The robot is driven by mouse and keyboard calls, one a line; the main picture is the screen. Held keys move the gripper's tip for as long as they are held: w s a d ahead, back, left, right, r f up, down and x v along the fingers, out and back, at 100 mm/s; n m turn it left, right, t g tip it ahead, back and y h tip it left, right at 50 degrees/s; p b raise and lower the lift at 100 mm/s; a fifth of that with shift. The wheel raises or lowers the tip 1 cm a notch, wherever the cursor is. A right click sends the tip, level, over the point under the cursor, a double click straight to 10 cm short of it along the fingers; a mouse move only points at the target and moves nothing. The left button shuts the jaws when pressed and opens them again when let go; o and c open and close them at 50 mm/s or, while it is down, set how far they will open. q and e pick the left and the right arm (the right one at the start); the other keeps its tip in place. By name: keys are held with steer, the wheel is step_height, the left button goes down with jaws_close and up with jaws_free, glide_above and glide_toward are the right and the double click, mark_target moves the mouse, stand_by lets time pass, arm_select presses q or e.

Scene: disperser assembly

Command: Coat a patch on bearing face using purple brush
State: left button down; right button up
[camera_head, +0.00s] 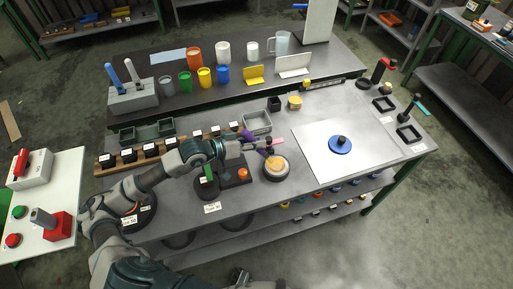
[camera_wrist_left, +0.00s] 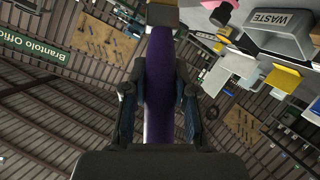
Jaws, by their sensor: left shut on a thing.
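My left gripper (camera_head: 246,147) is shut on the purple brush (camera_head: 248,135). The brush's purple handle (camera_wrist_left: 159,85) also fills the middle of the left wrist view, between the two fingers. In the head view the brush slants down to the right, with its lower end over a round grey part with a tan-orange top (camera_head: 276,166), which looks like the bearing face. I cannot tell whether the bristles touch it. Small dark and white parts at the bottom edge (camera_head: 241,276) may be my right gripper; its fingers cannot be made out.
A white mat (camera_head: 310,160) with a blue disc (camera_head: 340,145) lies to the right. A grey bin (camera_head: 257,123) stands behind the brush; the wrist view shows a bin marked WASTE (camera_wrist_left: 275,30). Labelled black blocks on a wooden strip (camera_head: 130,157) lie left. Coloured cups stand on the rear shelf.

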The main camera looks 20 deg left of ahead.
arm_select(q)
steer(key=shift+r, duration=1.15)
